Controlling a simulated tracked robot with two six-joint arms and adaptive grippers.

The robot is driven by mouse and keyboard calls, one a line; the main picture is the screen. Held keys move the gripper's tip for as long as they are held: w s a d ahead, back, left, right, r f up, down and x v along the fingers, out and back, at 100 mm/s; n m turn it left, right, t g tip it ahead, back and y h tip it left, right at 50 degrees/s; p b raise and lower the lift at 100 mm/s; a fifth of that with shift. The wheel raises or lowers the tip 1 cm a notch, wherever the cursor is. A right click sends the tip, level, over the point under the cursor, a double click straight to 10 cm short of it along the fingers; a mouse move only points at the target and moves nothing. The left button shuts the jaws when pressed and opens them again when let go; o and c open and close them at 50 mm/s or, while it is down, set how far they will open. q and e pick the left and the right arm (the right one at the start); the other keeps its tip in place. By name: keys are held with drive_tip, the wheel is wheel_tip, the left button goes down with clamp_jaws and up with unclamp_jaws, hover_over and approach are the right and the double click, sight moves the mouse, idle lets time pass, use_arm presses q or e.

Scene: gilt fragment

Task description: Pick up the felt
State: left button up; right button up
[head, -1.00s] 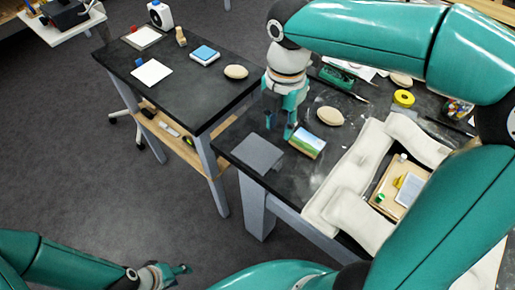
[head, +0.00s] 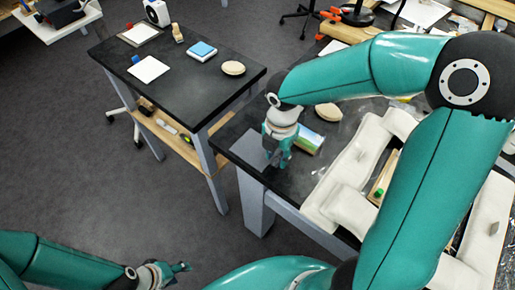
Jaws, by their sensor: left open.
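The felt (head: 247,148) appears to be the flat grey square lying at the near left corner of the right-hand dark table. My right gripper (head: 277,162) points down at the right edge of the felt and hides part of it. Whether its fingers touch the felt, and how far apart they are, is not clear. My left gripper (head: 186,268) is open and empty, low at the lower left above the floor, far from the felt.
A can with a landscape picture (head: 309,139) lies close beside my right gripper. A pale oval (head: 328,112) lies behind it. A white padded cushion (head: 345,185) surrounds a wooden tray to the right. A second dark table (head: 190,85) stands at left across a gap.

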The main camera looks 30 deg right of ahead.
drive_tip(key=shift+f, duration=0.4)
drive_tip(key=shift+c, duration=0.3)
clamp_jaws()
drive_tip(key=shift+r, duration=0.15)
